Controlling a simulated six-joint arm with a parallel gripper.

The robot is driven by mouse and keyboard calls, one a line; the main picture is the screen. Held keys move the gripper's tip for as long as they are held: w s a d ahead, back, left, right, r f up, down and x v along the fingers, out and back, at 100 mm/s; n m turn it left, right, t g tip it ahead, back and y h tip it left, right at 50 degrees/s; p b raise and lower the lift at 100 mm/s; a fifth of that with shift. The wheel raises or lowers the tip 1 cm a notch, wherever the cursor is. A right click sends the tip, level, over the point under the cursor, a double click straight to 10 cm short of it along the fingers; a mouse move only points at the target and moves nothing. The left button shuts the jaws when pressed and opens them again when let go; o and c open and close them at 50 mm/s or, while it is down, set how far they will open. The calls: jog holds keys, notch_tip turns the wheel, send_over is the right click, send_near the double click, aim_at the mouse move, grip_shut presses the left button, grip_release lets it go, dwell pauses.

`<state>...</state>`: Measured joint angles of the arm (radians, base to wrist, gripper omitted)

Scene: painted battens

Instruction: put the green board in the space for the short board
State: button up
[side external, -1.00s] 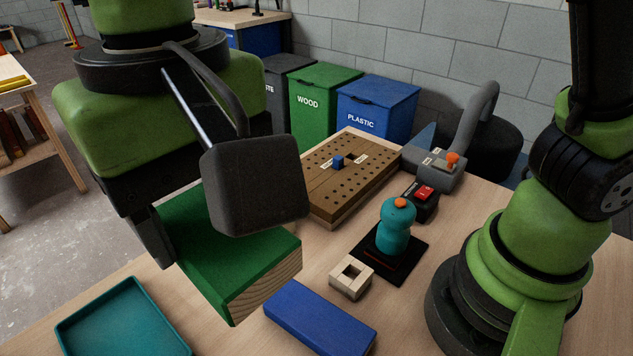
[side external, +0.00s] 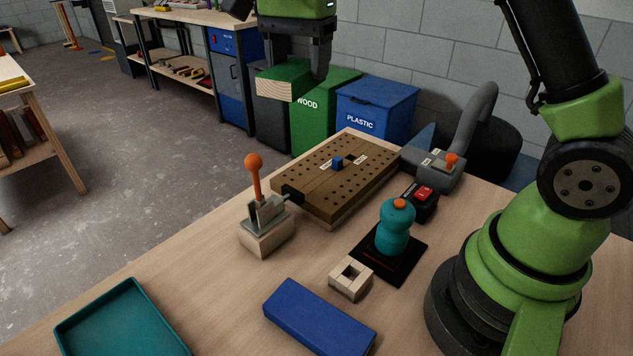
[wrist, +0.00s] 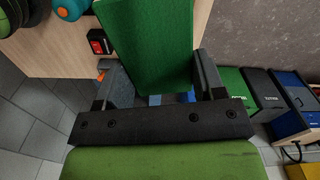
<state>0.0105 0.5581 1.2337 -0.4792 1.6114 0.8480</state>
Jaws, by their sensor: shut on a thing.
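My gripper (side external: 297,70) is shut on the green board (side external: 285,82) and holds it in the air, up and to the left of the pegboard's far end in the side view. The board's pale wood end faces the camera. In the wrist view the green board (wrist: 148,40) sits between the fingers of my gripper (wrist: 163,75). The label writing is too small to read.
A clamp with an orange-knobbed lever (side external: 265,225) stands at the pegboard's near end. A blue board (side external: 318,318), teal tray (side external: 120,320), wooden square (side external: 350,278), teal knob device (side external: 393,228), red-button box (side external: 423,195) and grey machine (side external: 440,165) share the table.

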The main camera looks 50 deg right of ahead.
aim_at(322, 178)
jog(key=d+m, duration=0.3)
jog(key=d, duration=0.3)
notch_tip(322, 178, down, 21)
jog(key=shift+a+f, duration=0.1)
dwell(0.3)
jog(key=o, duration=1)
jog(key=shift+c, duration=0.2)
